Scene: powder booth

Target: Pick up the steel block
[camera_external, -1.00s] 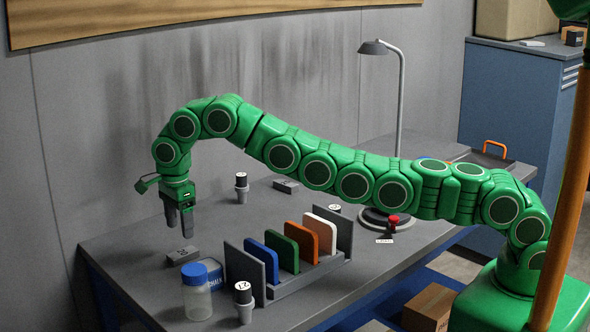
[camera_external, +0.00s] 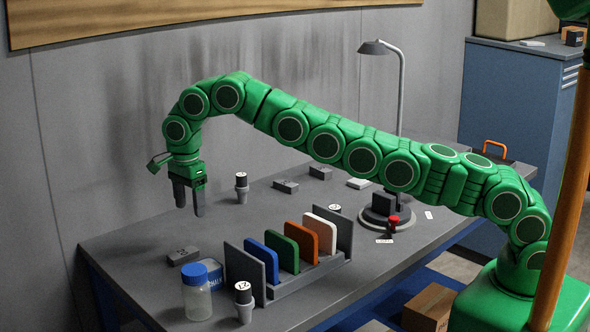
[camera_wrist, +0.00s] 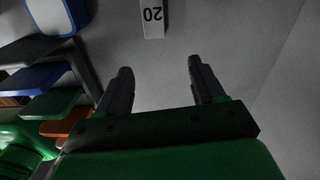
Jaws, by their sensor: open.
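A grey block (camera_external: 183,256) with a dark mark on top lies on the table at the left, near the front. A block labelled "20" (camera_wrist: 151,20) shows at the top of the wrist view, beyond my fingertips. Two similar grey blocks, one near the middle (camera_external: 285,186) and one farther right (camera_external: 320,173), lie toward the back. I cannot tell from their look which is steel. My gripper (camera_external: 189,207) is open and empty, pointing down above the table, above and apart from the left block. Its two fingers also show spread in the wrist view (camera_wrist: 160,70).
A rack (camera_external: 310,283) holds upright coloured plates. A blue-lidded jar (camera_external: 198,298) and blue chalk container (camera_external: 212,272) stand at front left. A lamp (camera_external: 400,95) and red-topped item (camera_external: 393,222) are right.

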